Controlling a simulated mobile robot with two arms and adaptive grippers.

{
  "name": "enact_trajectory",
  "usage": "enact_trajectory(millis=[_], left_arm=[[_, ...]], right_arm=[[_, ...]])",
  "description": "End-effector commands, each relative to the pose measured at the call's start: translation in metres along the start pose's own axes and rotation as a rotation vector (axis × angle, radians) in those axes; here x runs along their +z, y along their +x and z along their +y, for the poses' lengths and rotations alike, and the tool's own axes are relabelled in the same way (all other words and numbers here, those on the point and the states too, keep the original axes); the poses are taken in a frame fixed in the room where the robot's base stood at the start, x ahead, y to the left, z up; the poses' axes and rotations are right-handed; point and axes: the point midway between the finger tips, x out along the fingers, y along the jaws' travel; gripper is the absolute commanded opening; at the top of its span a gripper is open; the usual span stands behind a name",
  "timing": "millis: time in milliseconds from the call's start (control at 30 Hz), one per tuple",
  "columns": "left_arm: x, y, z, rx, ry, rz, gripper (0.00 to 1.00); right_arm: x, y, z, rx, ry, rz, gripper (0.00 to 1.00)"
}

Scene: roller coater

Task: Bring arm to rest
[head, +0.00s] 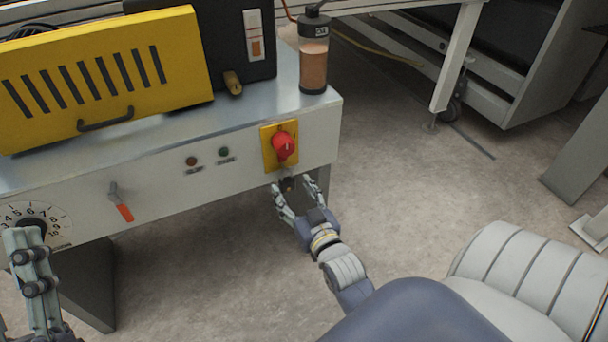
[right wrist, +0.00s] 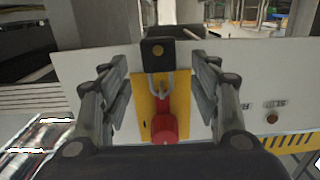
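My right gripper (head: 298,186) is in front of the machine's front panel, just below the red rotary switch (head: 284,146) on its yellow plate (head: 267,151). Its fingers are spread apart. A small dark padlock (head: 288,184) hangs below the switch, between the fingertips. In the right wrist view the padlock (right wrist: 158,52) has a metal shackle running to the red switch (right wrist: 163,124), and gaps show between it and the fingers of the right gripper (right wrist: 160,80). My left gripper (head: 28,262) is at the lower left, in front of the numbered dial (head: 56,219); its finger opening is unclear.
The machine carries a yellow slotted guard (head: 105,75), an orange-handled lever (head: 122,207) and a bottle of brownish liquid (head: 313,62) at its right corner. Open floor (head: 420,190) lies to the right. A wheeled frame (head: 455,65) stands behind.

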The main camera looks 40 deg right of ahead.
Motion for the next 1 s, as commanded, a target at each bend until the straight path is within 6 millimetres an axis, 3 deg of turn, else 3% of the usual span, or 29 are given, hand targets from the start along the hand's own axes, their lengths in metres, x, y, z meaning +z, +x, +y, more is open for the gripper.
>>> enact_trajectory(millis=[100,333,767,867,1000], left_arm=[[0.000,0.000,0.000,0.000,0.000,0.001,0.40],[0.000,0.000,0.000,-0.001,0.001,0.001,0.40],[0.000,0.000,0.000,-0.001,0.000,0.001,0.40],[0.000,0.000,0.000,-0.001,0.000,0.001,0.40],[0.000,0.000,0.000,-0.001,0.000,0.001,0.40]], right_arm=[[0.001,-0.023,0.000,0.000,0.001,-0.003,0.56],[0.000,-0.052,0.000,0.000,0.000,0.000,0.56],[-0.004,-0.063,-0.002,-0.004,0.001,0.008,0.56],[-0.022,-0.059,-0.014,-0.032,0.005,0.054,0.56],[-0.086,-0.055,-0.055,-0.134,0.026,0.213,0.56]])
